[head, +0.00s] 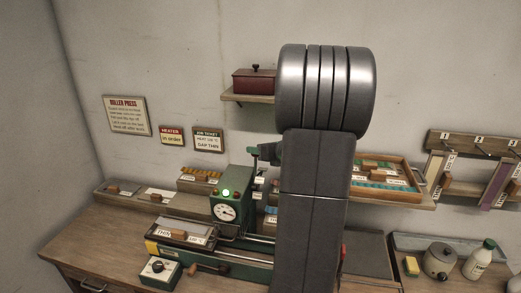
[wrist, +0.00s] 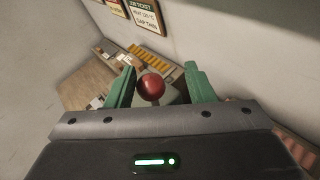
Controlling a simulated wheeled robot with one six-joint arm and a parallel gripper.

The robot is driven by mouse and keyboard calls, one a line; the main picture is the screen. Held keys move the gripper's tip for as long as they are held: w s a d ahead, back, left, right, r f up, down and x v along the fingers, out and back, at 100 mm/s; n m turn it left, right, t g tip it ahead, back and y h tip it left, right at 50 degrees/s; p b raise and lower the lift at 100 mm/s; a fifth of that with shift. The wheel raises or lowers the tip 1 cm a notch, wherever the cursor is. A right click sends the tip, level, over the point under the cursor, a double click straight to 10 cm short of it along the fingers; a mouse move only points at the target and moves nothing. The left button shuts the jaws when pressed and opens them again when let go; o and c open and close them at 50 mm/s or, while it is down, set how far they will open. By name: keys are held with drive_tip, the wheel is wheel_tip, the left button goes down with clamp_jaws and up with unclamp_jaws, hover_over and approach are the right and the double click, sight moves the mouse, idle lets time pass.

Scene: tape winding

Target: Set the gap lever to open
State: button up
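A red ball knob (wrist: 151,86), likely the gap lever's end, shows in the wrist view between the two green fingers of my gripper (wrist: 162,85). The fingers are apart, with clear room between the knob and the right finger; the knob looks close to the left finger, and I cannot tell whether they touch. In the head view my gripper (head: 266,153) is above and just right of the green press housing (head: 228,209), which has a dial and a lit green lamp. The lever's shaft and most of its position labels are hidden or too small to read.
My arm covers the right part of the press in the head view. A job ticket (head: 208,140) on the wall reads "gap thin". A shelf with a red box (head: 254,82) is above. A wooden tray (head: 386,178) stands right. A bottle (head: 479,259) and pot stand at lower right.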

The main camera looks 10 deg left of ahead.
idle(0.5)
drive_tip(key=b+v, duration=0.2)
drive_tip(key=v, duration=1.2)
drive_tip(key=shift+b, duration=0.35)
drive_tip(key=shift+w+a, duration=0.15)
drive_tip(key=p+x, duration=0.2)
drive_tip(key=x, duration=1.1)
drive_tip(key=shift+w+a+f+p, duration=0.1)
drive_tip(key=shift+a+f+p, duration=0.05)
drive_tip(key=shift+a+p, duration=0.15)
